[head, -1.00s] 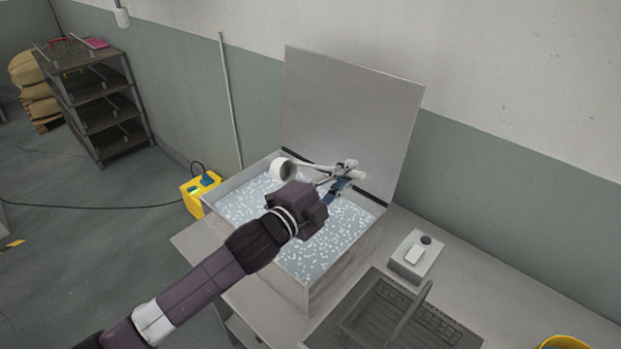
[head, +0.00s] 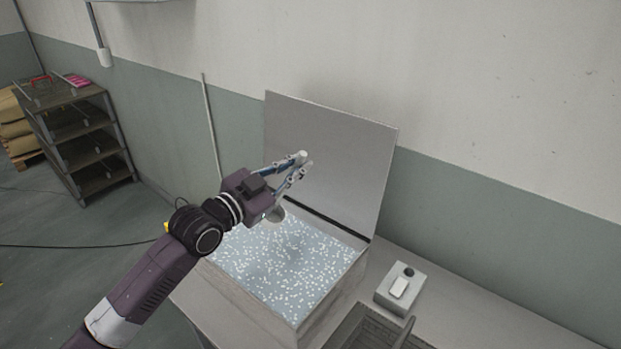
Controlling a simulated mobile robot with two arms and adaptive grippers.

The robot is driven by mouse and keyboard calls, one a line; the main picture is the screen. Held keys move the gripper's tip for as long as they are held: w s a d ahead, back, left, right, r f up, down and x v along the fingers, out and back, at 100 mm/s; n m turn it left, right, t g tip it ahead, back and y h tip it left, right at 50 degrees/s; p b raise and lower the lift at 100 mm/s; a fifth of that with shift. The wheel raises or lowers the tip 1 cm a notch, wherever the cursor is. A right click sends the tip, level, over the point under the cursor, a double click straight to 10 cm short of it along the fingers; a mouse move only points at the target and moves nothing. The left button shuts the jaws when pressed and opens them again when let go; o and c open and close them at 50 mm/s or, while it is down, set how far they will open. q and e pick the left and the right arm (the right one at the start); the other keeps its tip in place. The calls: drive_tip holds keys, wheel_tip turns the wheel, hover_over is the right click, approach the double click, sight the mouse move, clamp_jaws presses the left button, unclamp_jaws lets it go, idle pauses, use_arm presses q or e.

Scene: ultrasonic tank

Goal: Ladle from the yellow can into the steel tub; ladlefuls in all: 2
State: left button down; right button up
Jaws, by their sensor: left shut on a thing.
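The steel tub (head: 330,299) stands on the bench with its lid (head: 330,160) raised at the back. It holds a pale blue, white-flecked fill. My left gripper (head: 297,166) is above the tub's back left part, shut on the ladle. The ladle's bowl (head: 276,214) hangs just below the gripper, over the fill, mostly hidden behind the gripper. I cannot see what is in the bowl. The yellow can is not in view, and neither is my right gripper.
A grey box with a knob (head: 400,289) sits right of the tub. A dark basket (head: 365,330) with a handle is at the bottom edge. A shelf rack (head: 78,140) stands far left. The wall is close behind the lid.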

use_arm(q)
drive_tip(key=w+a+r+n+p, duration=0.2)
drive_tip(key=w+a+r+n, duration=0.2)
drive_tip(key=a+r+n, duration=0.1)
wheel_tip(320, 180, up, 2)
drive_tip(key=shift+w+a+r, duration=0.15)
drive_tip(key=shift+a+r, duration=0.1)
drive_tip(key=shift+a, duration=0.45)
